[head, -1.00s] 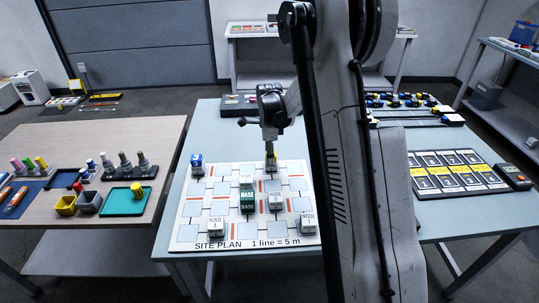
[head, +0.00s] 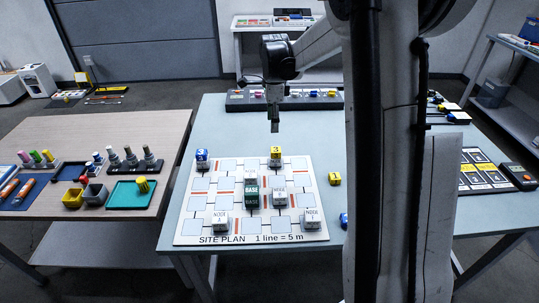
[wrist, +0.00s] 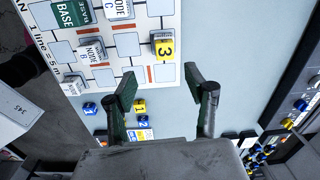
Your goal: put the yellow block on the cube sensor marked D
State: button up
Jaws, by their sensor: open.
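A yellow block marked 3 (head: 275,152) stands at the back right of the site plan board, seemingly on top of a pale cube. The block (wrist: 163,44) also shows in the wrist view. Whether the cube under it is marked D cannot be read. My gripper (head: 274,120) is above and apart from the block. In the wrist view its fingers (wrist: 167,90) are spread, with nothing between them. A white cube that seems marked NODE B (wrist: 90,50) and one marked NODE C (wrist: 118,8) stand on the board.
A green BASE block (head: 251,195) and other white node cubes (head: 221,220) stand on the board (head: 195,226). A blue block (head: 202,156) is at its back left corner. Another yellow block (head: 334,179) lies on the table right of the board. Bare table lies behind the board.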

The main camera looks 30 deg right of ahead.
jog(key=s+a+r+n+t, duration=0.3)
jog(key=s+a+r+n, duration=0.8)
jog(key=s, duration=0.3)
jog(key=s+a+f+n+t, duration=0.1)
jog(key=s+a+n+t, duration=0.1)
jog(key=s+n, duration=0.3)
jog(key=s+a+f+n+t, duration=0.1)
jog(key=s+a+n, duration=0.4)
jog(key=s, duration=0.6)
jog(key=shift+a+f+n+t, duration=0.2)
jog(key=shift+f+n+t, duration=0.05)
jog(key=shift+n+t, duration=0.3)
jog(key=shift+d, duration=0.1)
